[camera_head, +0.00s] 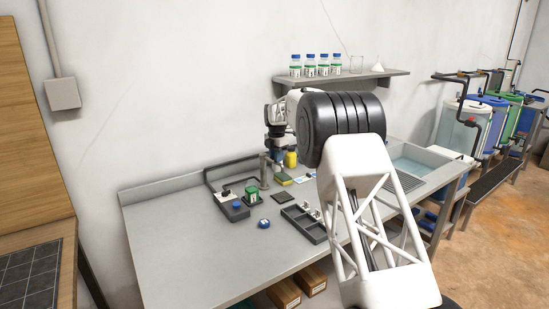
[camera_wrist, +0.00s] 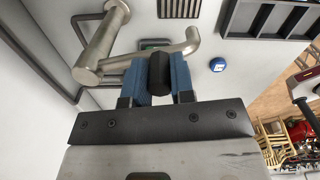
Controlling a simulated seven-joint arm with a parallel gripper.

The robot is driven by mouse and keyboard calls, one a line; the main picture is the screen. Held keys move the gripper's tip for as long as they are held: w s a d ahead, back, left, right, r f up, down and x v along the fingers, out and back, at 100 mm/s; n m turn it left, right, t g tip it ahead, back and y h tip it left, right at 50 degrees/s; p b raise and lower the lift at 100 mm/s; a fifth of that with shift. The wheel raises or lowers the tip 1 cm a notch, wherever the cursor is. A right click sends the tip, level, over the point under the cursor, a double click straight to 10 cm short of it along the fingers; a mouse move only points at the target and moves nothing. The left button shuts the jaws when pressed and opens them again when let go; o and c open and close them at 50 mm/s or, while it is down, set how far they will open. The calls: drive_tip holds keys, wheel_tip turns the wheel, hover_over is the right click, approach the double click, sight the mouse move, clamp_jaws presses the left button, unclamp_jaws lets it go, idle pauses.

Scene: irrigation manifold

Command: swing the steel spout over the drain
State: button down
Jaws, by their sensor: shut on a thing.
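The steel spout (camera_wrist: 118,62) runs sideways from a thick steel post (camera_wrist: 103,38) in the wrist view, and its bent free end (camera_wrist: 192,36) lies to the right. A black grip (camera_wrist: 159,74) sits at the spout between the blue finger pads. My gripper (camera_wrist: 158,66) is shut on this grip. The pads hide part of the spout. A dark slotted grate, seemingly the drain (camera_wrist: 180,8), is at the top edge, apart from the spout's end in the picture. In the head view my gripper (camera_head: 277,157) is beside the steel post (camera_head: 265,172).
A dark compartment tray (camera_head: 305,224) and a blue-capped item (camera_head: 263,223) are on the bench. A yellow-green sponge (camera_head: 283,179) and a green-topped item (camera_head: 253,194) are near the post. A shelf with bottles (camera_head: 323,67) hangs behind. The front left bench is clear.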

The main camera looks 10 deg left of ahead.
idle(0.3)
drive_tip(key=c, duration=1)
unclamp_jaws()
drive_tip(key=shift+o, duration=0.2)
drive_tip(key=shift+r, duration=0.1)
drive_tip(key=shift+r, duration=3.85)
